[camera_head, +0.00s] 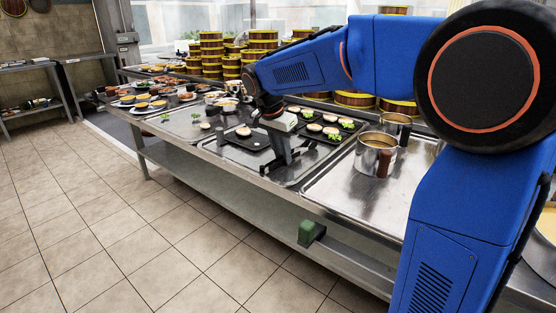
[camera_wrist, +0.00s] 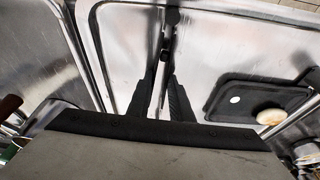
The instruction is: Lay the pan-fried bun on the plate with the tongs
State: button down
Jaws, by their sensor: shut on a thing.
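My gripper (camera_wrist: 165,95) is shut on a thin metal tool that looks like the tongs (camera_wrist: 161,72); its dark end points away from me. In the head view my gripper (camera_head: 282,150) is over the steel table, and the tool is hard to make out. A pale round bun with a browned edge (camera_wrist: 270,116) lies on a dark flat tray (camera_wrist: 228,115), to the right of the fingers and apart from them. The same bun (camera_head: 243,131) shows left of my gripper in the head view. I cannot tell which piece is the plate.
Dark trays with several buns and lettuce (camera_head: 331,130) lie behind my gripper. Metal pots (camera_head: 368,158) stand to its right. Plates of food (camera_head: 140,104) and stacked steamers (camera_head: 211,45) fill the far left and back. Bare steel (camera_head: 335,190) lies at the front right.

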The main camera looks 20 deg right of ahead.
notch_tip(320, 180, up, 8)
dwell(1.0)
jog(key=shift+a, duration=0.1)
dwell(0.9)
